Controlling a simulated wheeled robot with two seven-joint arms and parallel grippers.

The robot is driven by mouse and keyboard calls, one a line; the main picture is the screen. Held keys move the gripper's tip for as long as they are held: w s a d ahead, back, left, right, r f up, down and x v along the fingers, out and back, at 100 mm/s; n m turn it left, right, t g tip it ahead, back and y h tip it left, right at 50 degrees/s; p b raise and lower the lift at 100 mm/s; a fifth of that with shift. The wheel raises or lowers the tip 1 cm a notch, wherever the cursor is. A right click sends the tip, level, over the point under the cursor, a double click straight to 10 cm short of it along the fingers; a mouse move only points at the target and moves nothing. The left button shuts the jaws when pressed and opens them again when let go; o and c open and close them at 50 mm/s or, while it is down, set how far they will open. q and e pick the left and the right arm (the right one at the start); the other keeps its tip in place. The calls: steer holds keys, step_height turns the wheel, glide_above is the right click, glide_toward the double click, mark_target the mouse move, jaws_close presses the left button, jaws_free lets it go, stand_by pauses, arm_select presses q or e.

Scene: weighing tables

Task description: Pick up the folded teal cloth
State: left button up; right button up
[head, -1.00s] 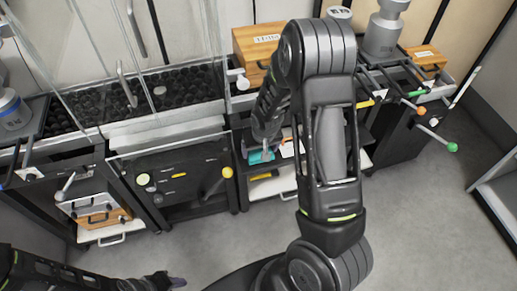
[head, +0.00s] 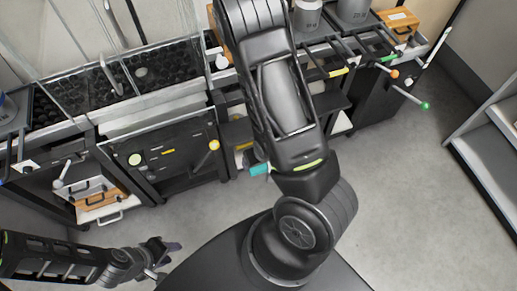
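The folded teal cloth (head: 260,169) shows as a small teal patch in the head view, just left of my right arm's lower part. It is clear of the shelf and in front of the dark cabinet. My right gripper is almost wholly hidden behind my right arm. The cloth has come along with that arm, so the gripper appears shut on it; the fingers cannot be made out. My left gripper (head: 169,258) is at the lower left, low over the floor, with its fingers apart and empty, far from the cloth.
A fume-hood-like bench with a black bumpy bed (head: 80,98) stands at the back left. A wooden drawer box (head: 101,198) sits on a shelf below. Grey weights (head: 307,15) stand on the back right table. Grey floor (head: 400,190) is free at the right.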

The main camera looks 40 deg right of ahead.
steer(key=shift+s+a, duration=0.1)
steer(key=shift+s, duration=0.05)
stand_by(0.5)
steer(key=o, duration=0.8)
steer(key=c, duration=0.7)
steer(key=w+a+r, duration=0.1)
steer(key=w, duration=0.2)
steer(key=w+a+r+n, duration=0.1)
steer(key=w+a, duration=0.1)
steer(key=w, duration=0.1)
steer(key=w+a+r+n, duration=0.1)
steer(key=w+r, duration=0.1)
steer(key=w, duration=0.2)
steer(key=shift+a+r+y, duration=0.1)
steer(key=shift+a+y, duration=0.2)
steer(key=shift+n, duration=0.9)
steer(key=w+a+r, duration=0.6)
steer(key=r, duration=0.1)
steer(key=shift+w+a, duration=0.4)
steer(key=shift+a, duration=0.1)
